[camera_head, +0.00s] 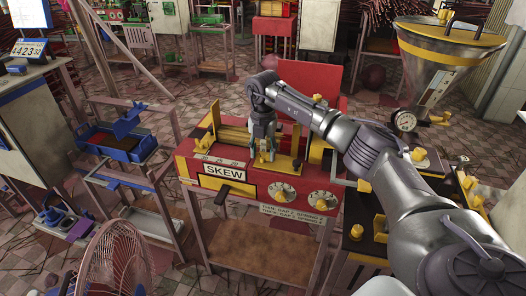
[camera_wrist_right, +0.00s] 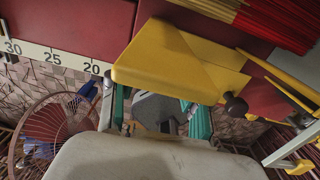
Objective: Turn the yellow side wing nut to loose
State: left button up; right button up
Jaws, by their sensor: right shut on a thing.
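My right gripper (camera_head: 263,157) points down at the middle of the red bench marked SKEW (camera_head: 283,183). In the right wrist view its teal fingertips (camera_wrist_right: 158,115) reach under a large yellow wing-shaped piece (camera_wrist_right: 170,68), which I take for the yellow side wing nut. The gripper is shut on it, though the piece hides the fingertip contact. A dark round knob (camera_wrist_right: 236,106) sits by the right end of the yellow piece. In the head view the nut is too small to make out behind the gripper. My left gripper is not in view.
A number scale (camera_wrist_right: 60,60) runs along the bench edge. Red and yellow sticks (camera_wrist_right: 260,22) lie beyond the yellow piece. A large hopper (camera_head: 440,50) stands at the right, a fan (camera_head: 112,262) at the front left, and a blue tray stand (camera_head: 118,147) at the left.

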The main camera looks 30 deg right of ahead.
jog(key=shift+n, duration=0.3)
jog(key=n+p, duration=0.1)
jog(key=n, duration=0.2)
jog(key=shift+n, duration=0.3)
jog(key=n, duration=0.4)
jog(key=shift+n, duration=0.4)
jog(key=o, duration=1.2)
jog(key=shift+c, duration=0.2)
jog(key=shift+r, duration=0.1)
notch_tip(320, 180, up, 12)
